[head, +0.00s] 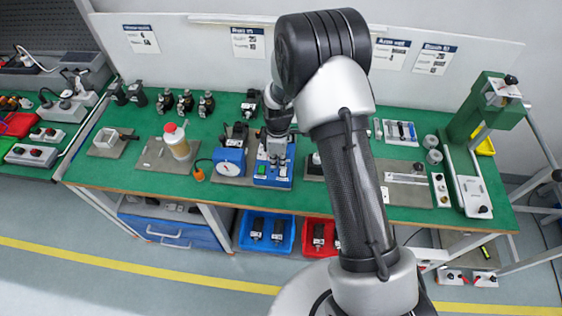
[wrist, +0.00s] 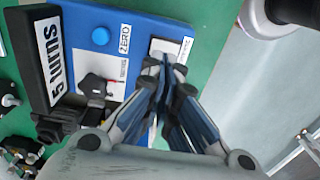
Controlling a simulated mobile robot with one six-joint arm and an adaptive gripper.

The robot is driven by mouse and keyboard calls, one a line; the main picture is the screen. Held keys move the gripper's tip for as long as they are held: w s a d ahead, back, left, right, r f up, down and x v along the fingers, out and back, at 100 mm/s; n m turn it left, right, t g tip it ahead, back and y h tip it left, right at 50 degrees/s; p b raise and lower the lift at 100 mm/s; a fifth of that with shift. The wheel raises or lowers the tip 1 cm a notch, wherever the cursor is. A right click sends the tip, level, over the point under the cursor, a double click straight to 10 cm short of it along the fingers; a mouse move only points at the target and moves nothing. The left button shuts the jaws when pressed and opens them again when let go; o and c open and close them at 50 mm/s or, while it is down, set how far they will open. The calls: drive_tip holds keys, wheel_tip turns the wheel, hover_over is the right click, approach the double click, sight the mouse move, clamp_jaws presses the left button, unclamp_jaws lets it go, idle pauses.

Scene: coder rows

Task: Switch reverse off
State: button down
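The blue control box (head: 272,180) stands on the green bench, and it fills the top of the wrist view (wrist: 150,20). It has a blue round button (wrist: 99,36) beside a ZERO label, a black switch or knob (wrist: 97,84) on a white plate, and a white switch plate (wrist: 165,46) with a small label too blurred to read. My gripper (wrist: 168,62) is shut and empty, its fingertips together at the lower edge of the white plate. I cannot tell whether they touch it. The tips partly hide the plate. In the head view my gripper (head: 276,150) is over the box.
A black display reading "5 turns" (wrist: 48,48) is on the box's left. A blue gauge-like unit (head: 230,160) stands close left of the box. A round metal-and-black part (wrist: 290,12) is at the wrist view's upper right. Green bench (head: 330,195) shows in front.

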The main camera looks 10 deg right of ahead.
wheel_tip(320, 180, up, 20)
drive_tip(key=s+d+r+m+t+p, duration=0.1)
drive_tip(key=s+d+m, duration=0.1)
drive_tip(key=m, duration=0.1)
drive_tip(key=s+d+r+m+t, duration=0.1)
drive_tip(key=s+r+m, duration=0.3)
drive_tip(key=s+r, duration=0.35)
drive_tip(key=s+r+m+t+b, duration=0.1)
drive_tip(key=s+r+m, duration=0.1)
drive_tip(key=s, duration=0.7)
drive_tip(key=s+d+r+m+t+b, duration=0.1)
drive_tip(key=s+m, duration=0.4)
drive_tip(key=s, duration=0.4)
drive_tip(key=shift+d+r+t, duration=0.3)
drive_tip(key=shift+r+t, duration=0.05)
drive_tip(key=shift+t, duration=0.05)
drive_tip(key=shift+s, duration=0.1)
